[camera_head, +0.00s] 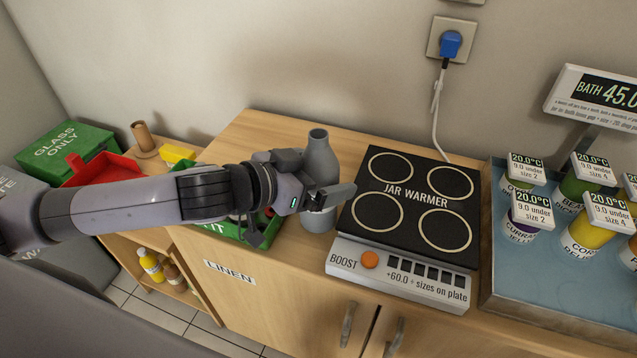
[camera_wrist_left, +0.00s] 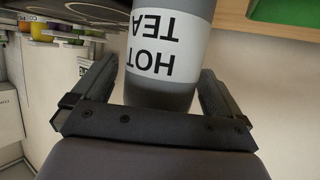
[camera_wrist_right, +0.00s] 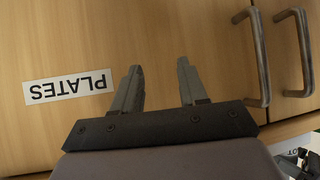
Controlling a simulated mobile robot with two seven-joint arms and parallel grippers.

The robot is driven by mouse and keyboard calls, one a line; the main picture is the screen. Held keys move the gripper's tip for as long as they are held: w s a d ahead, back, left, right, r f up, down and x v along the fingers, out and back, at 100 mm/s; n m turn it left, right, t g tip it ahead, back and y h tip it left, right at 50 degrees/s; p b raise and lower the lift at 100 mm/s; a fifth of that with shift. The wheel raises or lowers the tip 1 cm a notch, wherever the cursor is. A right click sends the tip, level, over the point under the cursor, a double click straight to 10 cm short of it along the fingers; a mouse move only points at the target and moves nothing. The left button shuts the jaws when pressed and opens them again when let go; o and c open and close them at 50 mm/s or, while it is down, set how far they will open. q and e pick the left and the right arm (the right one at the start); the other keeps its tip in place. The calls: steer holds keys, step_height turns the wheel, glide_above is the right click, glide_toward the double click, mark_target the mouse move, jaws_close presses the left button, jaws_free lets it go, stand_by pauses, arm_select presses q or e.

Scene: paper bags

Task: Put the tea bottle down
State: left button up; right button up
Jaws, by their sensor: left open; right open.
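The tea bottle (camera_head: 320,158) is grey and stands upright on the wooden counter, just left of the jar warmer. In the left wrist view its white label (camera_wrist_left: 165,48) reads "HOT TEA", upside down. My left gripper (camera_head: 325,190) is open, with one finger on each side of the bottle. Gaps show between the fingers and the bottle in the left wrist view (camera_wrist_left: 158,85). The gripper hides part of the bottle's middle in the head view. My right gripper (camera_wrist_right: 160,75) is open and empty in front of a wooden cabinet door labelled "PLATES".
The black jar warmer (camera_head: 412,205) is close on the bottle's right. A blue water bath (camera_head: 550,275) with several labelled jars stands further right. A green tray (camera_head: 262,232) lies left of the bottle, partly behind my left arm. Cabinet handles (camera_wrist_right: 262,55) are near my right gripper.

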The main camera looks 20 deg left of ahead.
arm_select(q)
steer(key=c, duration=1.3)
